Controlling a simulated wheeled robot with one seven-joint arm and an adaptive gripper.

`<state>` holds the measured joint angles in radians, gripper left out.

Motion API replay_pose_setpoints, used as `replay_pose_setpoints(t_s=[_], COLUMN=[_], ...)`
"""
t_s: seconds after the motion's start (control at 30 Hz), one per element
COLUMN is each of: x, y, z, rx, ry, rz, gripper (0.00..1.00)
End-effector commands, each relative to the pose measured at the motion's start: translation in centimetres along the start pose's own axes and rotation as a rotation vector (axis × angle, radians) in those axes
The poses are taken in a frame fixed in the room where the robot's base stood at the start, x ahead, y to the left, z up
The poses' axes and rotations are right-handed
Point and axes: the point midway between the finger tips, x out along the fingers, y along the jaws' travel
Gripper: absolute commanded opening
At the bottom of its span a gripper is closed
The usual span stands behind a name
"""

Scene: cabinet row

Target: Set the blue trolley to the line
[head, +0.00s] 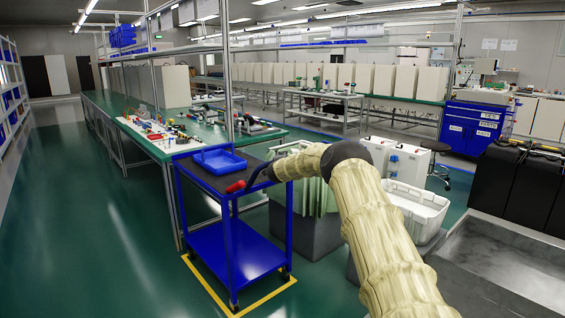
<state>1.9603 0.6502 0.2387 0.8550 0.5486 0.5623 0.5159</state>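The blue trolley (236,250) stands upright at the centre left, with a dark top shelf, a blue lower shelf and small dark wheels. A yellow line (207,287) on the green floor runs along its left and front right sides. The trolley's nearest wheel is close to the line's front corner. My gripper (248,182) is dark and small, at the right edge of the trolley's top. A red piece shows at its tip; I cannot tell whether it belongs to the gripper or the trolley. Whether the fingers are open or shut, or touch the trolley, is unclear.
A blue tray (219,161) lies on the trolley's top. A long green workbench (160,150) stands behind and left. A grey bin (300,225) and a white crate (415,210) are to the right. The green floor at left is clear.

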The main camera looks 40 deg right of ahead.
Motion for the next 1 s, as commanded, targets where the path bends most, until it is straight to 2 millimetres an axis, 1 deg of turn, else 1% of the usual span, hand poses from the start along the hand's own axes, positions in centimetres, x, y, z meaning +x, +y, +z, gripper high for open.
replay_pose_setpoints(t_s=[0.23, 0.37, 0.67, 1.0], x=[-0.2, -0.8, -4.0, -8.4], y=[0.0, -0.1, -0.1, 0.0], z=[-0.1, -0.1, 0.0, 0.0], rx=[0.000, 0.000, 0.001, 0.001], ry=[0.001, 0.001, 0.000, -0.001], rz=[0.000, 0.000, 0.001, 0.001], gripper=[0.44, 0.44, 0.44, 0.44])
